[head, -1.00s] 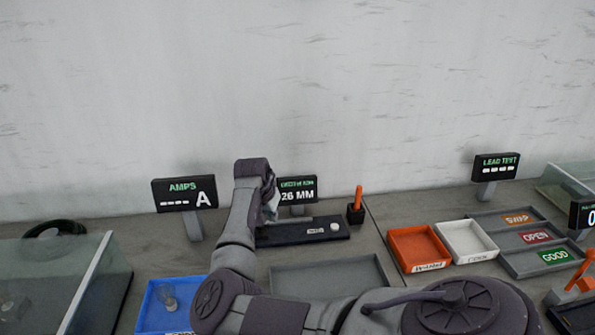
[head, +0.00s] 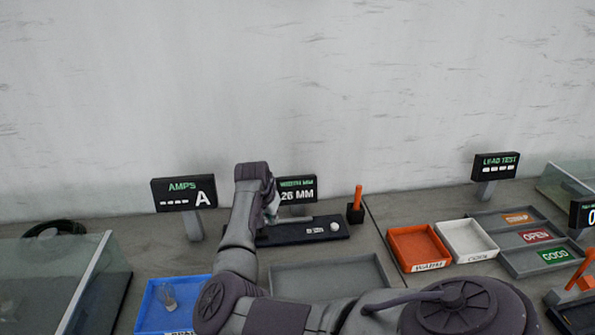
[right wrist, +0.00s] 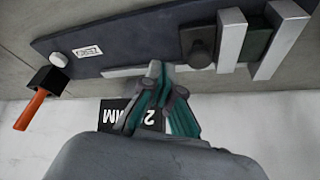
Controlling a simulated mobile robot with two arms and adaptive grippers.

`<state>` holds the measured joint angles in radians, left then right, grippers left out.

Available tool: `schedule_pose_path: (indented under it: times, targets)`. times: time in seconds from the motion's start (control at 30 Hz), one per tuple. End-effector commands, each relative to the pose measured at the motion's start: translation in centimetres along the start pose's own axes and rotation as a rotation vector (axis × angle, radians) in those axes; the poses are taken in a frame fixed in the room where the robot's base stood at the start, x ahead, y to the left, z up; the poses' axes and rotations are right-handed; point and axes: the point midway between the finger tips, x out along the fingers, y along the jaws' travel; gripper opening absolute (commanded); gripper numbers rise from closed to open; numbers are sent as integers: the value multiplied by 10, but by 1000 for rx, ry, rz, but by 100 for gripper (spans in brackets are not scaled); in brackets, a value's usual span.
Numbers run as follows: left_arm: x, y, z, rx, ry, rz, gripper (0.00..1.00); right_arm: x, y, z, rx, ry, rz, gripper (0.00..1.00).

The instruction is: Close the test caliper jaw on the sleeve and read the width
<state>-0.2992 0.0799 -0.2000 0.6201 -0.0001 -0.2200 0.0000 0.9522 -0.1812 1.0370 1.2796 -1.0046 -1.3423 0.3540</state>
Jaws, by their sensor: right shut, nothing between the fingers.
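The test caliper (head: 290,235) is a long dark base at the back of the bench. In the right wrist view its base (right wrist: 120,38) carries two pale upright jaws (right wrist: 232,40) (right wrist: 281,44) with a dark greenish block (right wrist: 257,42), likely the sleeve, between them. A dark knob (right wrist: 201,45) sits beside the nearer jaw. My right gripper (right wrist: 155,70) is shut and empty at the pale rail (right wrist: 125,71), left of the knob; contact is unclear. It also shows in the head view (head: 272,212). The width display (head: 297,190) shows 26 MM, its left edge close behind my gripper.
An AMPS display (head: 183,193) stands left and a LEAD TEST display (head: 496,167) right. An orange-handled tool in a black holder (head: 356,205) is right of the caliper. A blue tray (head: 150,318), an empty grey tray (head: 330,277), and orange (head: 418,247) and white trays (head: 467,240) lie in front.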

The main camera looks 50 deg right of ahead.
Motion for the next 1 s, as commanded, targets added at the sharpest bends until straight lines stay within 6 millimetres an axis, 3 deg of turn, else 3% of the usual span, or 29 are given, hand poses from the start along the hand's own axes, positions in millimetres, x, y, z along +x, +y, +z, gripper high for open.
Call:
schedule_pose_path:
  times: [0.57, 1.0]
  targets:
    - [0, 1, 1, -1, -1, 1, 40, 1, 0, 0, 0, 0, 0, 0]
    - [4, 1, 1, 0, -1, 1, 40, 20, 0, 8, -1, -1, 1, 0]
